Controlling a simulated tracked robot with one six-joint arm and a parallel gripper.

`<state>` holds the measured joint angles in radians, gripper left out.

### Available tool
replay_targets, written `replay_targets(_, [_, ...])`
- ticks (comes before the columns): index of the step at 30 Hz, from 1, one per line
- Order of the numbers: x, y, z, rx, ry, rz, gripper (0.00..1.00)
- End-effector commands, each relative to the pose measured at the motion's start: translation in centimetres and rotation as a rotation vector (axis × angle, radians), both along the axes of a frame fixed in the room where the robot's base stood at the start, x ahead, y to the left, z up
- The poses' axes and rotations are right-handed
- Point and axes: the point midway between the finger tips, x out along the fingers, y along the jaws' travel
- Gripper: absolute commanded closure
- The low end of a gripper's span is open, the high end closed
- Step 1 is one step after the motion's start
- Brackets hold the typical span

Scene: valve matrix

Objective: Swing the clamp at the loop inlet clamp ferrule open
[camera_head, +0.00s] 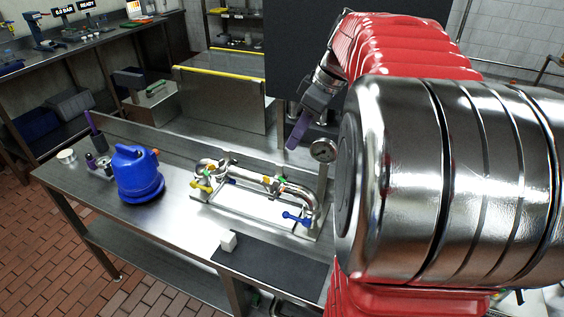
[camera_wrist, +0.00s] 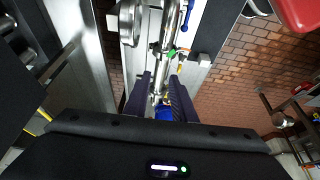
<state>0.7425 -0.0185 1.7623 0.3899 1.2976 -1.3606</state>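The steel pipe loop (camera_head: 262,178) stands on the metal bench, with yellow (camera_head: 202,186) and blue (camera_head: 296,218) valve handles. A green-marked fitting (camera_head: 281,182) sits midway along it and also shows in the wrist view (camera_wrist: 171,53). I cannot tell which fitting is the loop inlet clamp or whether it is open. My gripper (camera_head: 293,145) has purple fingers and hangs above and behind the loop, apart from it. In the wrist view, my gripper (camera_wrist: 160,76) is open, with the pipe run showing between and beyond its fingers. Nothing is held.
A round gauge (camera_head: 323,150) on a post rises close to my gripper. A blue jug (camera_head: 138,175) stands left of the loop. A white block (camera_head: 228,241) sits by the dark mat (camera_head: 270,267) in front. A steel panel with a yellow edge (camera_head: 222,98) stands behind.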

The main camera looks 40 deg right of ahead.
Motion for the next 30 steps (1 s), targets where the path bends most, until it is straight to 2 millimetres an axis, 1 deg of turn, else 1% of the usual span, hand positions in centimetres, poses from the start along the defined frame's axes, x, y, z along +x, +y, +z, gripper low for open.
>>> replay_targets(1, [0.3, 0.2, -0.8, 0.002, 0.001, 0.001, 0.77])
replay_targets(6, [1.1, 0.7, -3.3, 0.003, 0.003, 0.002, 0.77])
replay_targets(18, [3.1, 1.9, -8.7, 0.002, 0.002, 0.0, 0.77])
replay_targets(21, [3.4, 2.0, -9.6, 0.002, 0.001, 0.0, 0.77])
replay_targets(24, [3.6, 2.1, -10.0, 0.001, 0.0, 0.0, 0.77])
replay_targets(30, [3.7, 2.1, -10.1, 0.0, 0.0, 0.0, 0.77])
